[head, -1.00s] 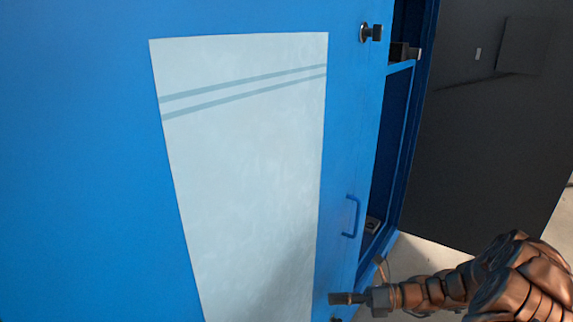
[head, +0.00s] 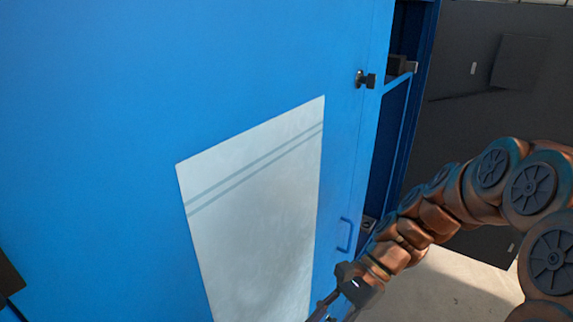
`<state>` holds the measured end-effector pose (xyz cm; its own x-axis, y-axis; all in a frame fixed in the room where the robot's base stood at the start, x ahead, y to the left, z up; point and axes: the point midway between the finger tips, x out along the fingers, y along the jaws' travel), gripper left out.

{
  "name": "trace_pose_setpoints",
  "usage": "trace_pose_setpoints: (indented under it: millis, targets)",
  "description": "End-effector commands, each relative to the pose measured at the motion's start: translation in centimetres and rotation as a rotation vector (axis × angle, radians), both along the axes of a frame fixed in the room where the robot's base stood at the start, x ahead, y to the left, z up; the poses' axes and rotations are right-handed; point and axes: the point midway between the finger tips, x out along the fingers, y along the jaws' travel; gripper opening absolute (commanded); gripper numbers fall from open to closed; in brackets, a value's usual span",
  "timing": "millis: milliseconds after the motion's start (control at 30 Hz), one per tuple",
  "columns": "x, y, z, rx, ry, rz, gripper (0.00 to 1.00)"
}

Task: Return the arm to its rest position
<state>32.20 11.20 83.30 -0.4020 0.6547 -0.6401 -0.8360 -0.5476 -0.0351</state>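My copper-coloured arm (head: 430,215) reaches in from the right edge and bends down toward the lower middle of the head view. My gripper (head: 325,308) is at the bottom edge, in front of the blue door and below its handle. Its fingers are partly cut off by the picture edge, so I cannot tell whether they are open or shut. Nothing held shows in it.
A blue cabinet door (head: 110,80) with a pale window panel (head: 255,215), a blue handle (head: 344,236) and a black latch knob (head: 366,79) fills the left. A dark opening lies beside it. A dark grey panel (head: 460,120) stands right, above pale floor (head: 450,285).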

Motion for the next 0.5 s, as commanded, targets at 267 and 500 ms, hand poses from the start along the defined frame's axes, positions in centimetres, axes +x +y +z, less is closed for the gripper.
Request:
trace_pose_setpoints:
  millis: [267,500]
  targets:
    - [-4.7,-1.8,5.6,-0.104,-0.223,0.266,0.34]
    - [-8.1,-4.4,9.4,-0.196,-0.39,0.493,0.34]
